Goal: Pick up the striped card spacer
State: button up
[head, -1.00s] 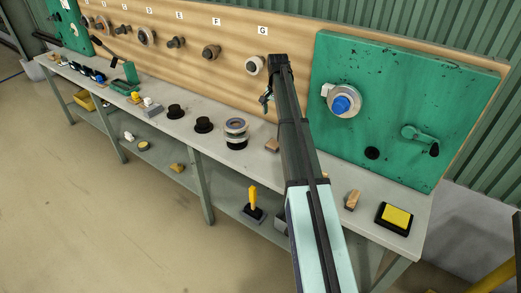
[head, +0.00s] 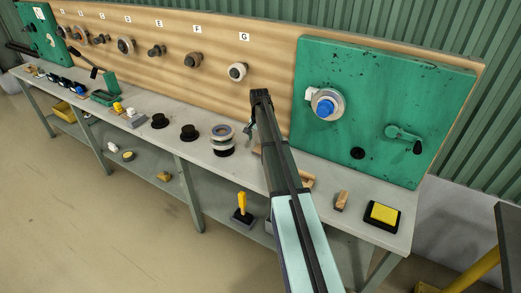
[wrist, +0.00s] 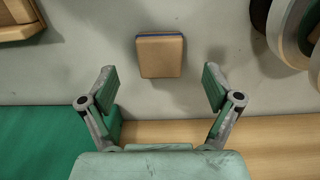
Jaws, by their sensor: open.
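A tan card block with a blue stripe along one edge, which looks like the striped card spacer (wrist: 160,57), lies on the grey bench top in the upper middle of the wrist view. In the head view only a bit of the spacer (head: 257,149) shows beside my arm. My gripper (wrist: 160,82) is open and empty. Its two fingers stand apart in the wrist view, left and right of the spacer's line, with the spacer beyond the tips. In the head view my gripper (head: 249,128) is above the bench, partly hidden by my arm.
The pegboard (head: 270,85) and green panel (head: 380,110) rise behind the bench (head: 205,155).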

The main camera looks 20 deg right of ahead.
aim_at(259, 149)
jog(key=shift+f+p, duration=1.35)
jog(key=shift+f, duration=1.4)
jog(key=c, duration=1)
